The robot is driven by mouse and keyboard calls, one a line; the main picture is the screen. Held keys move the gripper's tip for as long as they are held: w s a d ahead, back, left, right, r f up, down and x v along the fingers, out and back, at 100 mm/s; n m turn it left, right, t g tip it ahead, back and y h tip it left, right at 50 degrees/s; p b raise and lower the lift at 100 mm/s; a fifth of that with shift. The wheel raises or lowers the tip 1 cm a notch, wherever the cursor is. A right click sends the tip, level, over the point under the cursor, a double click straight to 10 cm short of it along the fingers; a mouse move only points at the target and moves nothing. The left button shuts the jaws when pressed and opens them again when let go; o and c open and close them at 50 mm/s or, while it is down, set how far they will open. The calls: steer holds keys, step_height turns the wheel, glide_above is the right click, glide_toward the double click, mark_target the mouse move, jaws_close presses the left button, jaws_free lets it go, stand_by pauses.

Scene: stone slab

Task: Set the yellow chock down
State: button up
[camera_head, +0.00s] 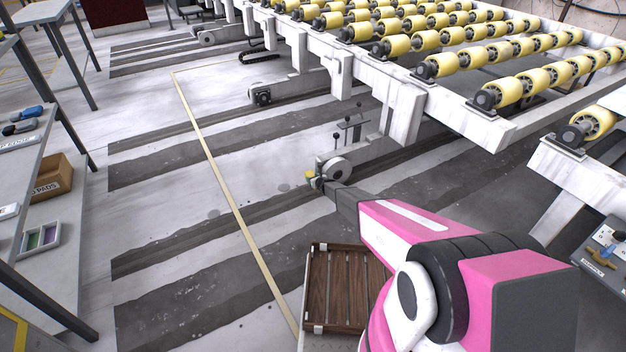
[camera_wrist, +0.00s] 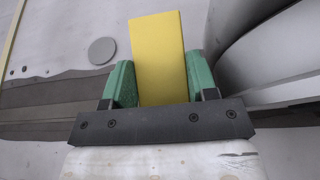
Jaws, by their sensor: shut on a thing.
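The yellow chock (camera_wrist: 158,55) is held between the green finger pads of my gripper (camera_wrist: 161,78) in the wrist view, and its far end sticks out past them. In the head view the small yellow chock (camera_head: 310,175) shows at the tip of my gripper (camera_head: 316,183), just left of a grey wheel (camera_head: 336,168) on the white frame. In the wrist view a large pale curved surface, seemingly this wheel (camera_wrist: 268,55), is close on the right. I cannot tell whether the chock touches the wheel or the floor.
A roller table (camera_head: 440,65) with yellow rollers fills the back right. A dark slatted wooden crate (camera_head: 336,290) stands below my arm. Shelves on the left hold a cardboard box (camera_head: 52,178). The striped floor left of the wheel, crossed by a yellow line (camera_head: 222,175), is clear.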

glide_above(313, 192)
steer(key=shift+s+f, duration=0.15)
steer(key=shift+f, duration=3.15)
steer(key=shift+f, duration=0.8)
steer(key=o, duration=1.1)
steer(key=v, duration=1.1)
steer(key=s+d+r+n+g+y, duration=0.15)
steer(key=s+r+n, duration=0.35)
steer(key=r, duration=0.5)
steer(key=s+d+r+n+g, duration=0.1)
steer(key=s+r+n+g, duration=0.2)
steer(key=s+r+n, duration=0.45)
steer(key=s+d+r+n+g+y, duration=0.15)
steer(key=s+r+n, duration=0.25)
steer(key=r, duration=0.7)
steer(key=s+d+r+n+g+h, duration=0.1)
steer(key=s+d+r+n+h, duration=0.2)
steer(key=s+d+r, duration=0.3)
steer(key=s+d+r+n+g+h, duration=0.2)
steer(key=s+d+r+n, duration=0.3)
steer(key=s, duration=0.7)
steer(key=s+d+r+n+g+h, duration=0.2)
steer(key=s+d+r+n+h, duration=0.2)
steer(key=s+d+r, duration=0.3)
step_height(313, 192, up, 3)
steer(key=s+h, duration=0.1)
steer(key=s, duration=0.1)
steer(key=shift+s+d+f, duration=0.2)
steer(key=shift+s+d, duration=0.15)
